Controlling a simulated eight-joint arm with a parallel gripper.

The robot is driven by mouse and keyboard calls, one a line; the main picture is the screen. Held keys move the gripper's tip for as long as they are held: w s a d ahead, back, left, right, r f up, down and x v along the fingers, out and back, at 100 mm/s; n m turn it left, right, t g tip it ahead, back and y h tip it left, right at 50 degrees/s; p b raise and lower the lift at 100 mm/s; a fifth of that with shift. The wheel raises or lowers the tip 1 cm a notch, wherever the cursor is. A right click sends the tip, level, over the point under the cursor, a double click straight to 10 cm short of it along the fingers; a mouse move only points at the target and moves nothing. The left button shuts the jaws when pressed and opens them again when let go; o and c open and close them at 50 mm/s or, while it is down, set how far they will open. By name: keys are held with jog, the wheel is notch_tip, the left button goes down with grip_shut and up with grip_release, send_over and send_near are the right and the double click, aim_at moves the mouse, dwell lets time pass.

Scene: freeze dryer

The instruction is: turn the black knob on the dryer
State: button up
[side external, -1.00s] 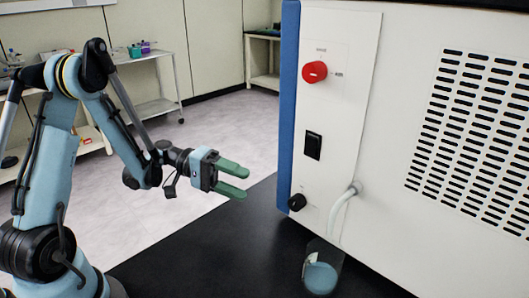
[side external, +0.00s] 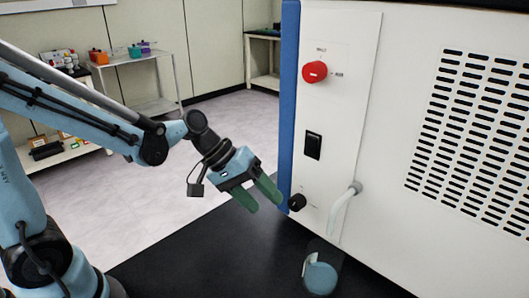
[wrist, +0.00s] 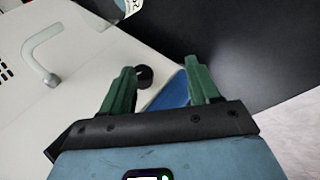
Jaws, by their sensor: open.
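The black knob (side external: 297,202) sits low on the dryer's white side panel, near its blue edge. In the wrist view the knob (wrist: 144,76) shows between the two green fingers, closer to the left one. My gripper (side external: 262,198) is open and empty, tilted downward, a short way left of the knob in the side view. In the wrist view my gripper (wrist: 160,84) has its fingers spread to either side of the knob's direction. I cannot tell whether a finger touches the knob.
The dryer (side external: 390,150) carries a red knob (side external: 315,72), a black switch (side external: 313,145) and a bent pale pipe (side external: 343,205) right of the black knob. A beaker (side external: 321,275) stands under the pipe on the black bench (side external: 230,255). The bench left of the dryer is clear.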

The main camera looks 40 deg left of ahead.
aim_at(292, 203)
jog(key=s+d+r+m+t+y, duration=0.3)
jog(key=s+r+m+t+y, duration=0.1)
jog(key=r, duration=0.3)
jog(key=shift+a+x, duration=0.15)
jog(key=shift+x, duration=1.85)
jog(key=shift+a+x, duration=0.15)
jog(key=shift+x, duration=1.9)
jog(key=shift+a+x, duration=0.15)
jog(key=shift+x, duration=1.85)
jog(key=shift+w, duration=0.2)
jog(key=shift+c, duration=0.4)
jog(key=c, duration=1)
